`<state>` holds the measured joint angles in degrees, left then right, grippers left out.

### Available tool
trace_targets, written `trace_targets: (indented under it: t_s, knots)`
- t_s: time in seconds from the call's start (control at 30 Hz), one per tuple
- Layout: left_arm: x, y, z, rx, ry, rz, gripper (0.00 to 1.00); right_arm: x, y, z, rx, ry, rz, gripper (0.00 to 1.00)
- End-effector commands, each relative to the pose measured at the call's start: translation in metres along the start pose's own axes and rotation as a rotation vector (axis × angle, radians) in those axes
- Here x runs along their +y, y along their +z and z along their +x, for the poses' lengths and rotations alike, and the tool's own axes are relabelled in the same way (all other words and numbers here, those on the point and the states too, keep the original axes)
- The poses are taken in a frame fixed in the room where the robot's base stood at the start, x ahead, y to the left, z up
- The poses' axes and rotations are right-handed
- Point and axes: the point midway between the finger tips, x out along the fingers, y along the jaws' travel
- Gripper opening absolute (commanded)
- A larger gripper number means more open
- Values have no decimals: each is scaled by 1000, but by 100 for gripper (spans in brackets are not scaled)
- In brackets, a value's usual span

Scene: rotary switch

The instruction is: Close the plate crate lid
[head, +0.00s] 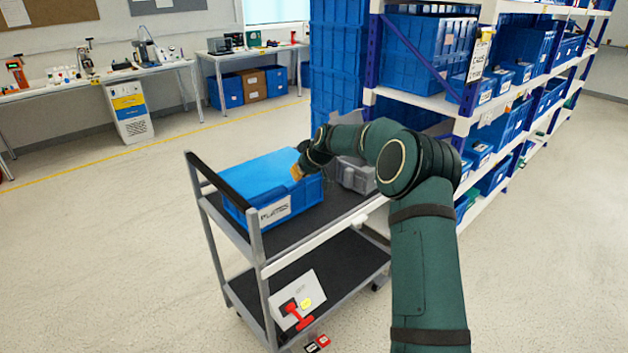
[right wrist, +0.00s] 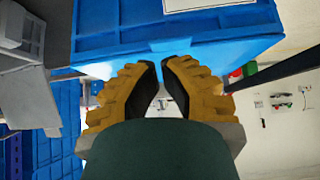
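The blue plate crate (head: 310,192) stands on the top shelf of a cart, with a white label reading something like "PLATES" (head: 275,210) on its near side. Its lighter blue lid (head: 258,172) lies over the top and looks about flat; I cannot tell whether it is fully seated. My right gripper (head: 297,172) is at the lid's right edge, its yellow fingers pointing down. In the right wrist view, the fingertips (right wrist: 162,63) are nearly together in front of the crate's blue surface (right wrist: 125,35), with nothing seen between them. Contact is unclear. My left gripper is out of view.
A grey bin (head: 356,176) sits beyond my gripper. Shelving with blue bins (head: 428,45) stands at right. The floor at left is clear.

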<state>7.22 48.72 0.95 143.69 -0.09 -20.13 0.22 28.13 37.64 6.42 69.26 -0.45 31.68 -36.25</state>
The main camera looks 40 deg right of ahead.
Motion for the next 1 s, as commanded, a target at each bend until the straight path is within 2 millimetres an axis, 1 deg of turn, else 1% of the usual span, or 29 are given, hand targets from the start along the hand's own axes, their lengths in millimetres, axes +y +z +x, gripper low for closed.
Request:
trace_targets:
  t_s: [0.03,0.1,0.3,0.4,0.5,0.6,0.83,0.87,0.93,0.97,1.0]
  knots:
    - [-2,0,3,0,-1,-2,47,-1,9,-2,-1,-1,0,0]
    - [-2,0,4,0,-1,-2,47,0,20,-6,-1,-2,2,0]
    - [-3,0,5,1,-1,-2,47,0,51,-17,0,-1,1,0]
    - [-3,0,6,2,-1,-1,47,0,63,-21,1,-1,1,0]
    - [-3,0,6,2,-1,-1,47,0,72,-25,2,-1,2,0]
    - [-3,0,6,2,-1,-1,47,-1,76,-26,2,-2,-1,0]
    - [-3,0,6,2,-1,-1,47,-2,79,-26,1,-3,-1,0]
    - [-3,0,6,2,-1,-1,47,-4,80,-25,0,-5,0,0]
    - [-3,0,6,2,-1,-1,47,-14,85,-17,-9,-17,8,0]
    - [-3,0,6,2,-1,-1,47,-22,88,-12,-16,-26,15,0]
    - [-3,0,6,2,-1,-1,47,-34,96,-4,-28,-39,25,0]
